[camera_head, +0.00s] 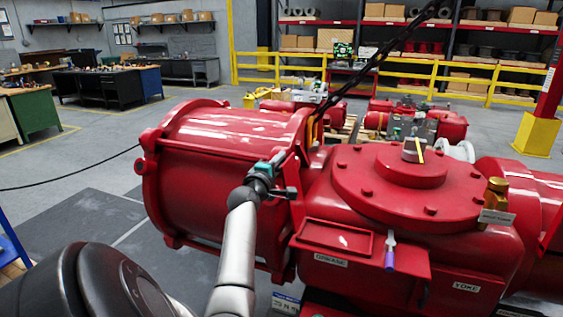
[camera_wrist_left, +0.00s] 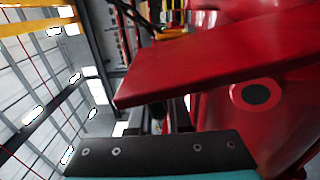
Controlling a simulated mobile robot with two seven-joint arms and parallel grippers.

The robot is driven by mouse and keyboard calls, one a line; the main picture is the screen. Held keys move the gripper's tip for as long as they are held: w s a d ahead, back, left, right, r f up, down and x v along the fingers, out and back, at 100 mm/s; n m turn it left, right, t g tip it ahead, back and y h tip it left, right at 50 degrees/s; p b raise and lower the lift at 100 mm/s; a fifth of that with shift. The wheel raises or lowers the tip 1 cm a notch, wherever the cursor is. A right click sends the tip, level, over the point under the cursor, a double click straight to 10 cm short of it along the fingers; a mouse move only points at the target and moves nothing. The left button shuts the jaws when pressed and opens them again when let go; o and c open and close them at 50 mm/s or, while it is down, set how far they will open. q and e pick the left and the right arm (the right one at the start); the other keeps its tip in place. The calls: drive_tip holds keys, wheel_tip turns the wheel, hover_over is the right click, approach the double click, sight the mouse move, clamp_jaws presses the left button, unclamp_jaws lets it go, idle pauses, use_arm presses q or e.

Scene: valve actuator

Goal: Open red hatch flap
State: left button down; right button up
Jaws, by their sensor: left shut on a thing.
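The red hatch flap (camera_wrist_left: 205,62) shows in the left wrist view as a flat red plate running across the upper part, with its free corner to the left. My left gripper (camera_head: 285,192) is shut on the flap, beside the big red actuator housing (camera_head: 460,240). One dark finger pad (camera_wrist_left: 160,153) with screws lies below the plate in the wrist view; where the jaws grip is mostly hidden. In the head view I cannot clearly separate the flap from the red parts around the gripper. My right gripper is not in view.
A large red cylinder (camera_head: 215,165) stands left of the gripper. A red tray (camera_head: 335,240) marked GREASE and a purple-handled tool (camera_head: 390,252) are to its lower right. A dark cable (camera_head: 375,62) slants overhead. The floor (camera_head: 60,165) at left is mostly clear.

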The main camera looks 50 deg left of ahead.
use_arm(q)
drive_tip(key=c, duration=0.9)
unclamp_jaws()
drive_tip(key=shift+s+d+f, duration=0.1)
drive_tip(key=shift+s+d, duration=0.25)
drive_tip(key=shift+s, duration=0.15)
drive_tip(key=v, duration=1.4)
drive_tip(key=shift+s+a, duration=0.1)
